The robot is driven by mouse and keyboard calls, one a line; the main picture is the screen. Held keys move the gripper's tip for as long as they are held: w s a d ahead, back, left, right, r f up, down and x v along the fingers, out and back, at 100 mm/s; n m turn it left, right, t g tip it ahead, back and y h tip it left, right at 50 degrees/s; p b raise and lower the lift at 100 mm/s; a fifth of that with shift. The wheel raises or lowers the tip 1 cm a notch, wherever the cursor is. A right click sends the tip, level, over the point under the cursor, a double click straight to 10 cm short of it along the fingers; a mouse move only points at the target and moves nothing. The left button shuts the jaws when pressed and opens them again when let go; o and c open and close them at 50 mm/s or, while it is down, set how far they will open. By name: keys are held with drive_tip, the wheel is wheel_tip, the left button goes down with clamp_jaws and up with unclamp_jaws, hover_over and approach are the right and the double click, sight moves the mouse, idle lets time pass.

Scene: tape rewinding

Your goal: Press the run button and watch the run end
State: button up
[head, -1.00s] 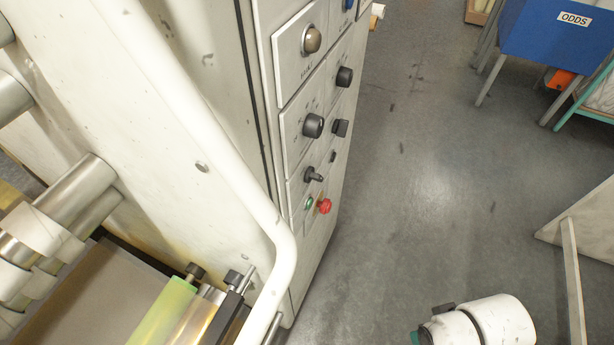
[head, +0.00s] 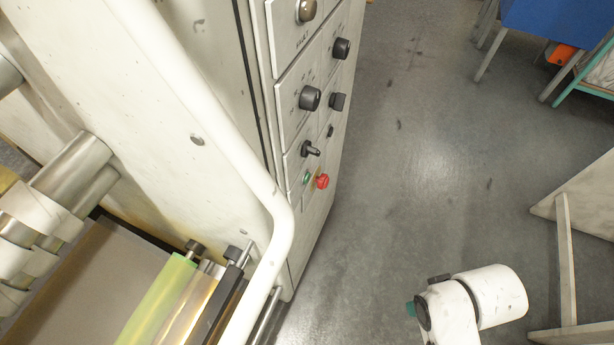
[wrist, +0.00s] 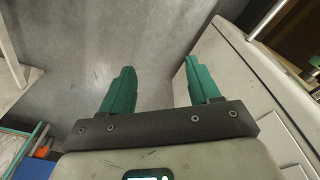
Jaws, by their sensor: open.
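In the head view, a small green button (head: 306,179) sits low on the front control panel (head: 297,223) of the pale machine. It is likely the run button, but its label cannot be read. A red mushroom button (head: 322,181) is just right of it. My gripper (wrist: 159,66) shows in the wrist view with its two green fingers spread and nothing between them. It is over bare floor, with a pale cabinet side to its right. The buttons do not show in the wrist view. In the head view only my arm's white links show, apart from the panel at lower right.
A white rail (head: 213,130) runs down the machine left of the panel. Black knobs (head: 310,98) sit above the buttons. A blue bin (head: 556,27) stands at top right, and a pale frame (head: 567,255) at right. Grey floor (head: 425,160) between is clear.

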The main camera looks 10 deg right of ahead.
idle(0.4)
clamp_jaws()
idle(0.4)
idle(1.2)
